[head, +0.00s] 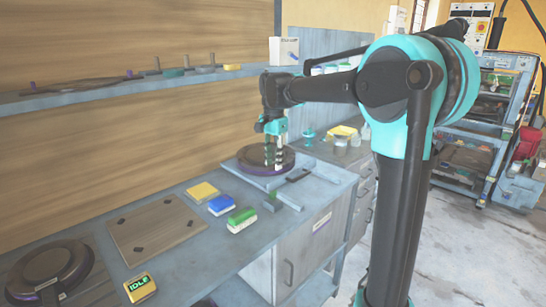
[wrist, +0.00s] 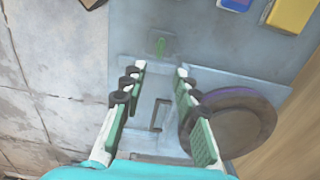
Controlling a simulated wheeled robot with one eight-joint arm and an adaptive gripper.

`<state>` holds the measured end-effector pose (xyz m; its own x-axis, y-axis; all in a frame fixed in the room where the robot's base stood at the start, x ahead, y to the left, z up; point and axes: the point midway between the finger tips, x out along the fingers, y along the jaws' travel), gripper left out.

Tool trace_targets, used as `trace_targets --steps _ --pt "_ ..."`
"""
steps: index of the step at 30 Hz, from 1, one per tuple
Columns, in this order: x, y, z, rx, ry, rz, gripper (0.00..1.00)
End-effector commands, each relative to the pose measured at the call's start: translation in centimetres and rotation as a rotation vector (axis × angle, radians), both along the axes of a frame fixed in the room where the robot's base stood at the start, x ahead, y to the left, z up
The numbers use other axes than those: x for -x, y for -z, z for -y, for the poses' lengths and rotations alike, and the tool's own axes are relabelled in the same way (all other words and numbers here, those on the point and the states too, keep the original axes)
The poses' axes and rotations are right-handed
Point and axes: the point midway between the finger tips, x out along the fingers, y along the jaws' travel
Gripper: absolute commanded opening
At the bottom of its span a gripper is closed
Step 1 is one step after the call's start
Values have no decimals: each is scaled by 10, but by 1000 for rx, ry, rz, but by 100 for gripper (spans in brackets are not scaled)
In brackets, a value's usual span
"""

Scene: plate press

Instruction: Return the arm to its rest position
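My gripper (head: 275,150) hangs from the extended arm, fingers down, over the far part of the bench in the head view. A dark round plate (head: 250,166) lies just below it there. In the wrist view my gripper (wrist: 160,70) has its two green-padded fingers apart with nothing held between them. The dark round plate (wrist: 235,120) lies to the right of the fingers, partly hidden by the right one. Whether a finger touches the plate cannot be told.
A dark handle (head: 298,175) and small green block (head: 271,203) sit near the plate. Yellow (head: 202,191), blue (head: 221,205) and green (head: 241,220) blocks line the bench. A shelf (head: 120,93) runs behind. A yellow "IDLE" display (head: 140,288) stands in front.

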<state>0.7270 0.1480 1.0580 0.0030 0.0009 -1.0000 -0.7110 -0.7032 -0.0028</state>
Motion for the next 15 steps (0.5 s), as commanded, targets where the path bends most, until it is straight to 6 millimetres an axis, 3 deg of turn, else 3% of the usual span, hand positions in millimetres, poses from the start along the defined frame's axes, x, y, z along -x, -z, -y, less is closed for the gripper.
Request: trace_targets --steps 4,7,15 --pt "15 22 26 -10 -68 33 30" --pt "39 52 60 -15 -170 82 30" --pt "142 153 147 35 -507 245 30"
